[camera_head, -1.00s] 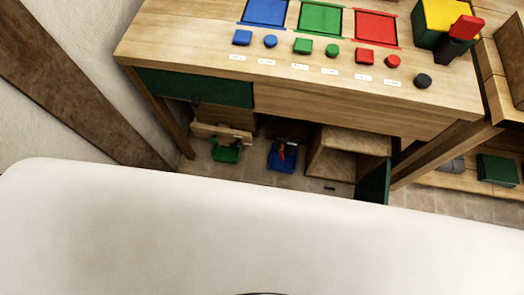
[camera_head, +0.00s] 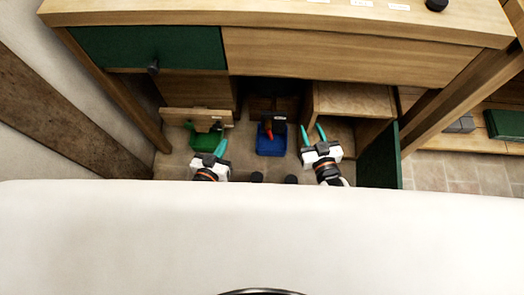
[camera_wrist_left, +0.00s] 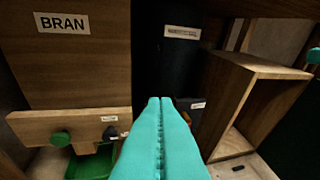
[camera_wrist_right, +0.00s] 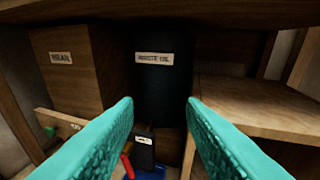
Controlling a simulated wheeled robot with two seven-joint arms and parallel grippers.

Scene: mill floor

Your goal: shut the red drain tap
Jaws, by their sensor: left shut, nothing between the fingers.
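The red tap (camera_head: 268,131) is a small tilted lever under the bench, above a blue tray (camera_head: 272,148). In the right wrist view the red lever (camera_wrist_right: 127,165) shows low, left of a black labelled block. A dark drum labelled as waste oil (camera_wrist_right: 163,75) stands behind it. My left gripper (camera_head: 220,142) is shut and empty, left of the tap and near the green tray. My right gripper (camera_head: 313,130) is open and empty, right of the tap. In the left wrist view the shut fingers (camera_wrist_left: 160,102) hide the tap.
A wooden bin labelled BRAN (camera_wrist_left: 70,55) with a green knob (camera_wrist_left: 60,138) stands left of the drum, above a green tray (camera_head: 205,142). An open wooden cabinet (camera_head: 352,100) with a green door (camera_head: 380,160) stands right. The bench top (camera_head: 270,15) overhangs everything.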

